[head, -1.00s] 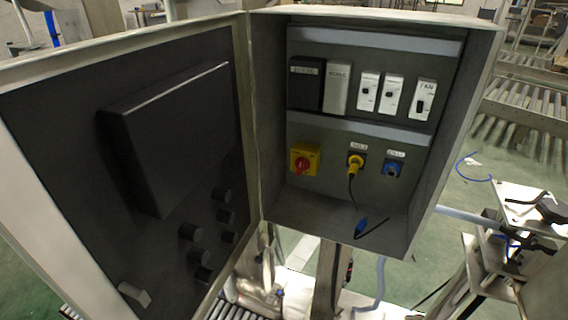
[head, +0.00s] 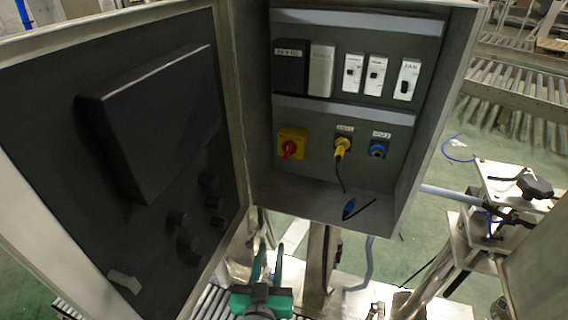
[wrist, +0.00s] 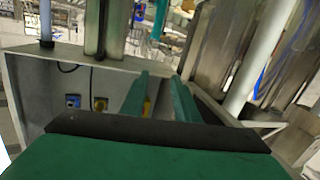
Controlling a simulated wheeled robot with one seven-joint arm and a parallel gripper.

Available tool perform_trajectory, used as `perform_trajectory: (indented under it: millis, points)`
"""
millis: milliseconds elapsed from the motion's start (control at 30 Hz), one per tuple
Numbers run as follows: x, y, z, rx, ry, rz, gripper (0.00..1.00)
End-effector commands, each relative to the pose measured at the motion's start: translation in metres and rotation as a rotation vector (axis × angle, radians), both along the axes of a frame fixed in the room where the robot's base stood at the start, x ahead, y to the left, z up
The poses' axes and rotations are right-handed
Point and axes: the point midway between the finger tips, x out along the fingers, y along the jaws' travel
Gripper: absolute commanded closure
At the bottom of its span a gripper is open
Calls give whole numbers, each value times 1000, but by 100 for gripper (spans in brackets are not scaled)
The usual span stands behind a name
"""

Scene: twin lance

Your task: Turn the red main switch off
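The red main switch (head: 288,150) is a red knob on a yellow plate (head: 299,135). It sits at the lower left of the panel inside the open grey cabinet (head: 330,202). The knob's exact angle is too small to tell. My green gripper (head: 268,254) is at the bottom of the head view, below the cabinet and apart from the switch. Its two fingers are spread with nothing between them. In the wrist view the open fingers (wrist: 160,88) point toward the tilted cabinet (wrist: 30,75). A yellow patch shows by the left finger; I cannot tell whether it is the switch plate.
Right of the switch are a yellow plug (head: 342,147) with a hanging cable and a blue socket (head: 378,149). Several modules, including a fan switch (head: 407,79), line the upper row. The open cabinet door (head: 60,130) stands at the left. A metal frame (head: 510,185) stands at the right.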

Motion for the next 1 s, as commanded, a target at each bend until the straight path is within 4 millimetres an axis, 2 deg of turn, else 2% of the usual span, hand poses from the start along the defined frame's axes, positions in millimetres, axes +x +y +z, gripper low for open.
perform_trajectory:
  millis: [33,200,400,500,600,767,867,1000]
  points:
    - [12,3,20,13,-22,-15,72]
    - [38,4,76,59,-62,-86,72]
    - [54,3,139,140,-105,-166,72]
    - [57,2,160,177,-118,-196,72]
    - [57,4,175,204,-126,-213,72]
    - [59,7,184,223,-129,-220,72]
    - [67,4,184,224,-129,-222,72]
    - [87,-6,184,224,-128,-229,72]
